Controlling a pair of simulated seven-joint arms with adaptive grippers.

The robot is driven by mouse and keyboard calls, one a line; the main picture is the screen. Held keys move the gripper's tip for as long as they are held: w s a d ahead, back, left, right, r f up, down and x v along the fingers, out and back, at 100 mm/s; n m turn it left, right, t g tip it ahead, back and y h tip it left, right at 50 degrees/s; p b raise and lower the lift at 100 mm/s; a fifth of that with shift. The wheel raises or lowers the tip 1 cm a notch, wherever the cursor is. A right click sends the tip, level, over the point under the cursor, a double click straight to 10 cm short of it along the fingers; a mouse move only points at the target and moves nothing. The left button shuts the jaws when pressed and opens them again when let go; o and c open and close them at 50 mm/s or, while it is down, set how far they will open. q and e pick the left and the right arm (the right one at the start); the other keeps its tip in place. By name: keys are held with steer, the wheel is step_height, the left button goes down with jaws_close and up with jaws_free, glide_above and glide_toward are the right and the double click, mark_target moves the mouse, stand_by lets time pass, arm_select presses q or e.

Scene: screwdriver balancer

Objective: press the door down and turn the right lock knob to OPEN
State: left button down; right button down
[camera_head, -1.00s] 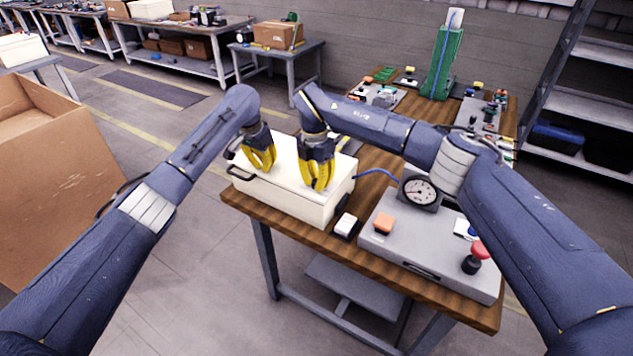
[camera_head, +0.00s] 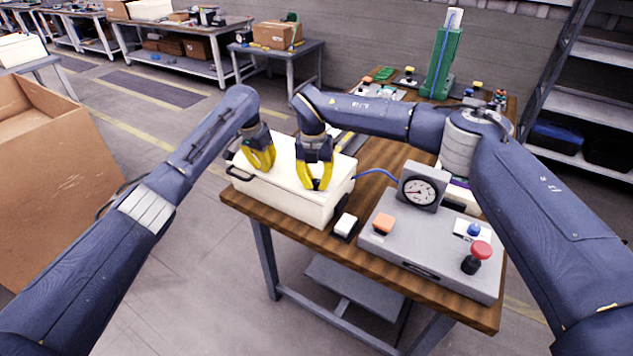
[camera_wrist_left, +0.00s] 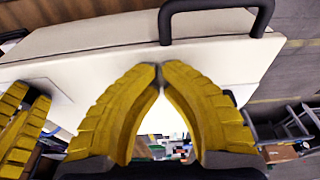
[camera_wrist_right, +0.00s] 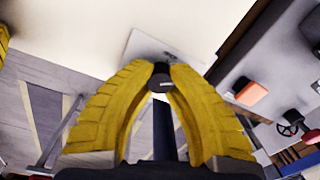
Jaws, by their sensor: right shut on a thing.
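The white box (camera_head: 283,205) stands at the left front of the wooden table, with its white door (camera_head: 285,170) on top. My left gripper (camera_head: 263,170) has its fingertips together and pointing down at the door, near its left part; in the left wrist view the tips (camera_wrist_left: 161,68) meet at the white surface. My right gripper (camera_head: 318,187) is over the right front part of the door. In the right wrist view its fingers close on a dark round lock knob (camera_wrist_right: 160,78) beside a pale plate (camera_wrist_right: 150,47). The knob's marking cannot be read.
A grey panel (camera_head: 425,250) with a gauge (camera_head: 420,191), an orange button (camera_head: 383,222) and a red knob (camera_head: 480,250) stands right of the box. A small white switch (camera_head: 345,224) sits between them. A black handle (camera_head: 239,172) is on the box's left end.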

mark_target(316, 183)
steer(key=n, duration=0.6)
steer(key=shift+s+f, duration=0.1)
steer(key=shift+s, duration=0.15)
steer(key=n, duration=0.5)
steer(key=shift+f, duration=0.1)
steer(key=shift+d+n, duration=0.1)
steer(key=shift+n, duration=0.2)
steer(key=c, duration=1.6)
jaws_free()
steer(key=shift+s, duration=0.1)
steer(key=o, duration=0.5)
steer(key=shift+w, duration=0.2)
steer(key=shift+r, duration=0.55)
step_height(316, 183, up, 11)
steer(key=shift+s, duration=0.25)
